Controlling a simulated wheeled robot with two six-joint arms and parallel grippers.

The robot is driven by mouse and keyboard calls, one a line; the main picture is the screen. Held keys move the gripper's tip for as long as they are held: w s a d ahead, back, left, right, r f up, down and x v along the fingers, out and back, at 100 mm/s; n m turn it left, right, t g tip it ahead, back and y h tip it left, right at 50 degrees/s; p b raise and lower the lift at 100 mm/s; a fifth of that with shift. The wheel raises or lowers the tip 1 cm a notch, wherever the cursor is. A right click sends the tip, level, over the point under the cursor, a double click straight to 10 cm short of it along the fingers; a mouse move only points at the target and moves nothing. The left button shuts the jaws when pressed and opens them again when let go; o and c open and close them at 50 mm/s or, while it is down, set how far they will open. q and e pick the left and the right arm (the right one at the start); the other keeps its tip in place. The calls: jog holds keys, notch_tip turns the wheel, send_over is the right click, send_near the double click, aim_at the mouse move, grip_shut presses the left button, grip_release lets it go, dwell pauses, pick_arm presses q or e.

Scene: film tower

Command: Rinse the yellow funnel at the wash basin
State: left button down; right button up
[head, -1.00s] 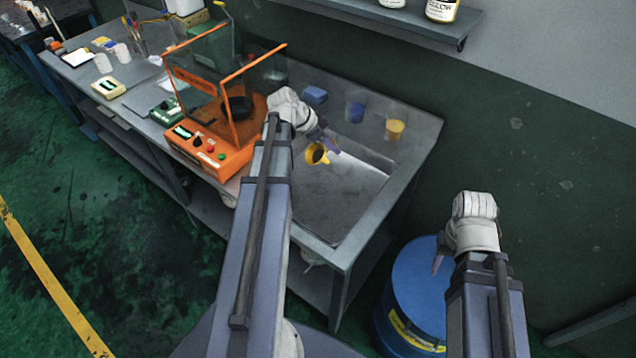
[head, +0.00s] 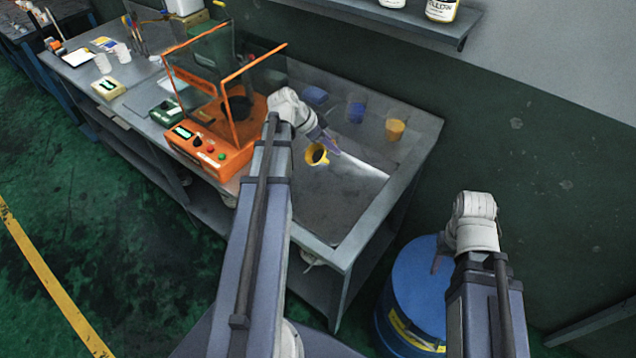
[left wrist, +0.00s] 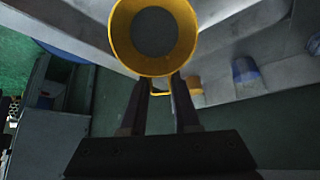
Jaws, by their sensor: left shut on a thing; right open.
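The yellow funnel (head: 316,156) is held over the grey wash basin (head: 335,243) in the head view. My left gripper (head: 327,147) is shut on it at its side. In the left wrist view the funnel (left wrist: 155,37) shows as a yellow ring with a grey round middle, in front of the fingers of my left gripper (left wrist: 160,85). I cannot tell whether water runs on it. My right gripper (head: 437,265) is open and empty above the blue drum, partly hidden by its own wrist.
A yellow cup (head: 395,129), a blue cup (head: 355,112) and a blue block (head: 316,95) stand on the ledge behind the basin. An orange-framed clear box (head: 212,150) stands to the left. A blue drum (head: 408,300) stands right of the bench.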

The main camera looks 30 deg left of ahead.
jog(key=shift+r, duration=0.1)
notch_tip(320, 180, up, 4)
jog(key=p, duration=0.4)
